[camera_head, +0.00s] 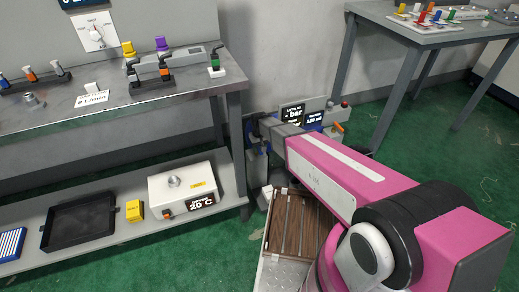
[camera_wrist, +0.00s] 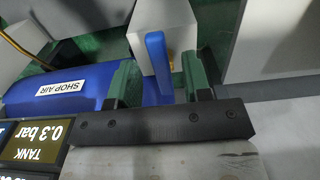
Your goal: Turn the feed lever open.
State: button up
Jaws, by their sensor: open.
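A blue lever (camera_wrist: 155,47) stands out beside a pale grey box in the wrist view; it is likely the feed lever, though no label on it is readable. My gripper (camera_wrist: 160,80) is open, with its two green fingers on either side of the lever and a visible gap to each. Beside it lies a blue tank (camera_wrist: 62,92) labelled SHOP AIR. In the head view my gripper (camera_head: 262,130) is at the compressed-air unit beside the bench leg; its fingertips and the lever cannot be made out there.
An orange-handled part (camera_head: 337,127) and a red button (camera_head: 345,104) are on the unit's right. The bench (camera_head: 190,95) and its lower shelf (camera_head: 105,235) stand left. A slatted wooden pallet (camera_head: 297,225) lies below my arm.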

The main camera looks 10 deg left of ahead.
jog(key=shift+f, duration=0.55)
grip_shut()
